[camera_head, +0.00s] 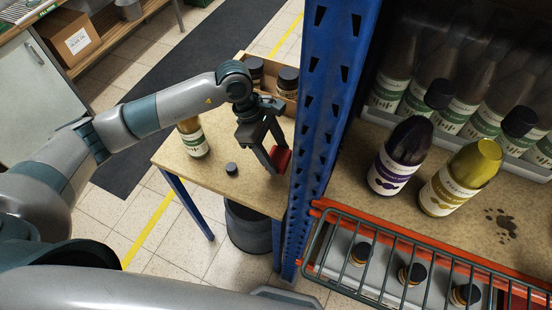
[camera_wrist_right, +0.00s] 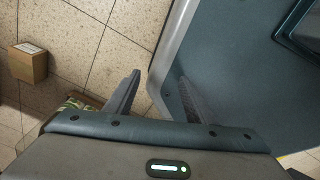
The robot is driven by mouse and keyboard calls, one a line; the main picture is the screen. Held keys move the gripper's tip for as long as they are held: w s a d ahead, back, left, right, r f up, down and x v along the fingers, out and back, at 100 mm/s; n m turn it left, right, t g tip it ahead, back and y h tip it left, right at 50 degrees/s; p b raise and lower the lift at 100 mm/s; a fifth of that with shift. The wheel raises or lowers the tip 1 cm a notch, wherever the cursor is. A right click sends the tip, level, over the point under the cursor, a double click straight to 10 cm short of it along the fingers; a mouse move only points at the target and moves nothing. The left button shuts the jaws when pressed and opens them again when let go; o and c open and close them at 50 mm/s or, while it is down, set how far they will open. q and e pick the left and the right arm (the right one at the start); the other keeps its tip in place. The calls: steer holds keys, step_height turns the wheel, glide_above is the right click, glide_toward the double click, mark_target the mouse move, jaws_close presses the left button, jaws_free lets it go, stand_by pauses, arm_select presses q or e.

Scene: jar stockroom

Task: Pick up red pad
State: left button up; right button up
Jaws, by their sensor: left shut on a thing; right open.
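The red pad (camera_head: 281,159) is in the head view, over the right part of the small wooden table (camera_head: 220,184), close to the blue post. My left gripper (camera_head: 275,163) is shut on the red pad, its fingers pointing down. I cannot tell whether the pad still touches the tabletop. My right gripper (camera_wrist_right: 150,92) shows in the right wrist view, open and empty, with floor tiles and a grey-blue surface beyond it.
A bottle (camera_head: 193,138) and a small dark lid (camera_head: 231,168) are on the table, with a box of dark-lidded jars (camera_head: 287,82) at its back. A blue perforated post (camera_head: 329,100) stands right of my left gripper. Shelves beyond hold several bottles and a wire rack (camera_head: 430,262).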

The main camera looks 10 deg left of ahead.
mark_target(275, 156)
arm_select(q)
step_height(275, 156, up, 6)
steer(key=shift+b, duration=0.9)
steer(key=shift+r, duration=0.6)
arm_select(e)
steer(key=w+a+t, duration=0.2)
steer(key=w+a, duration=0.1)
steer(key=w, duration=0.5)
steer(key=shift+a+y, duration=0.15)
steer(key=shift+y, duration=0.15)
steer(key=shift+w, duration=0.1)
arm_select(q)
steer(key=o, duration=0.4)
steer(key=shift+f, duration=0.1)
steer(key=c, duration=0.3)
